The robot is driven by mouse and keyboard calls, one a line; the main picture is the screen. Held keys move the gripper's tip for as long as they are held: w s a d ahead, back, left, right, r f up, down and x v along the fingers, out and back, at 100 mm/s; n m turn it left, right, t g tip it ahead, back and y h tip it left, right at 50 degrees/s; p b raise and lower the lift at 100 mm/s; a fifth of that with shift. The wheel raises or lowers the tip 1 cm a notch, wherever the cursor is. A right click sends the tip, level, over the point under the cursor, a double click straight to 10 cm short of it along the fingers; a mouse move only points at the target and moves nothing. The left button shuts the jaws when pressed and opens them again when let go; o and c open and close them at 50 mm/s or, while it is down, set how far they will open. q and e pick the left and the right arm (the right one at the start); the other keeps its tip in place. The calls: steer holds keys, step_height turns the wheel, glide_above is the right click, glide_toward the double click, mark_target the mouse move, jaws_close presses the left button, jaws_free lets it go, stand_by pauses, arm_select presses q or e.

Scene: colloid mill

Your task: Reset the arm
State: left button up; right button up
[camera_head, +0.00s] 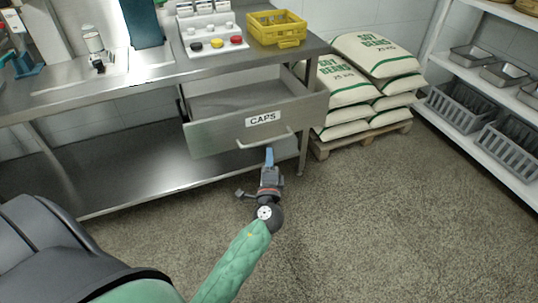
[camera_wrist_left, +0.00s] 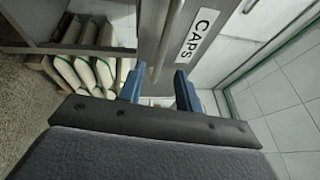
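The drawer labelled CAPS (camera_head: 225,128) is pulled open under the metal bench, and its visible inside looks empty. Its bar handle (camera_head: 265,141) runs along the lower front. My left gripper (camera_head: 269,155) is just below and in front of the handle, with its blue fingers pointing at the drawer. In the left wrist view, the two blue fingers (camera_wrist_left: 159,80) stand apart with nothing gripped. The handle (camera_wrist_left: 168,40) shows beyond and partly between them there; I cannot tell whether they touch it. My right gripper is out of view.
The bench top (camera_head: 110,84) holds a board of coloured caps (camera_head: 213,46) and a yellow crate (camera_head: 277,28). Sacks of soy beans (camera_head: 345,84) lie on a pallet to the right. A white shelf (camera_head: 487,98) with grey baskets stands at far right. The floor before the drawer is clear.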

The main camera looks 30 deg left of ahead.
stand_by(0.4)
